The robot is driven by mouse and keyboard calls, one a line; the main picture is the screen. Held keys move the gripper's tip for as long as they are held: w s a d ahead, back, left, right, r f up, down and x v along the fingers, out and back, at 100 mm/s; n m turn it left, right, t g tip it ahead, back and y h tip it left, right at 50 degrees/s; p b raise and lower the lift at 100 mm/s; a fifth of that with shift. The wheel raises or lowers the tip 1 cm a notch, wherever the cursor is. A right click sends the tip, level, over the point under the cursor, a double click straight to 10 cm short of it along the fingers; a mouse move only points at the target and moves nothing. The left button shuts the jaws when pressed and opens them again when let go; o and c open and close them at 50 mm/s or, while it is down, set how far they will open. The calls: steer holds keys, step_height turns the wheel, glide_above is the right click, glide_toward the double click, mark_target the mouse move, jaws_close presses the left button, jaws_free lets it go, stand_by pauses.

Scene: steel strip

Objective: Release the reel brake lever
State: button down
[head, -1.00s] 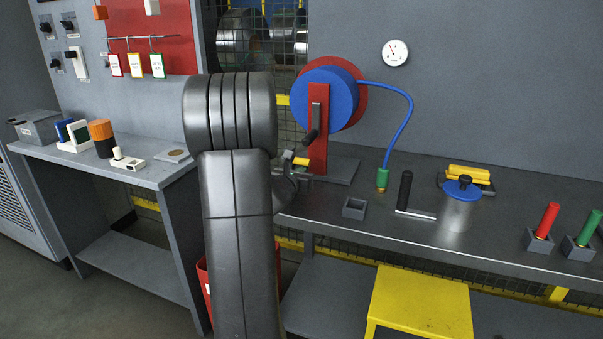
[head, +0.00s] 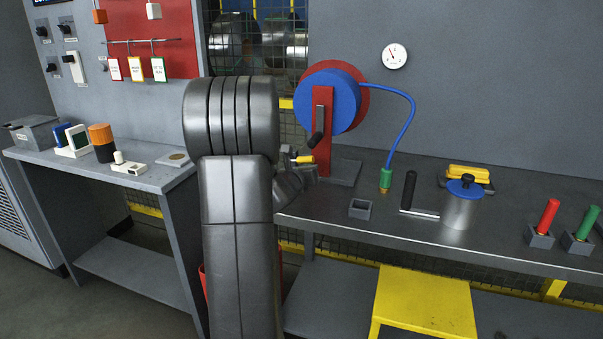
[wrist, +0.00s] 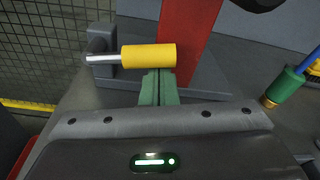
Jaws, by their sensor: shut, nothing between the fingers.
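The reel brake lever has a yellow grip (wrist: 148,57) on a short metal rod, which runs left to a grey bracket (wrist: 101,45) in the wrist view. The rod lies roughly level there. In the head view the yellow grip (head: 304,159) shows left of the red reel stand (head: 323,130). My gripper (wrist: 160,80) is shut and empty, its green fingers together just below the right part of the grip in the wrist view. I cannot tell whether they touch it. In the head view my arm hides much of the gripper.
The blue reel (head: 335,98) has a black crank on its stand. A blue hose runs to a green fitting (head: 386,178). A grey box (head: 360,209), black-handled tool (head: 409,190) and blue-lidded canister (head: 461,208) stand right on the bench. A wire mesh (wrist: 40,50) is behind left.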

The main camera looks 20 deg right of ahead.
step_height(320, 180, up, 3)
steer(key=n+p, duration=0.1)
steer(key=n, duration=0.2)
steer(key=shift+a+f+h+p, duration=0.15)
steer(key=shift+h+p, duration=0.15)
steer(key=shift+h, duration=0.1)
steer(key=w+a+r+n+h+p, duration=0.1)
steer(key=w+a+r+n+p, duration=0.2)
steer(key=n, duration=0.6)
steer(key=shift+a+r+n+h, duration=0.3)
steer(key=shift+a+r+n, duration=0.15)
steer(key=shift+r, duration=0.35)
steer(key=shift+a, duration=0.1)
steer(key=shift+s, duration=0.15)
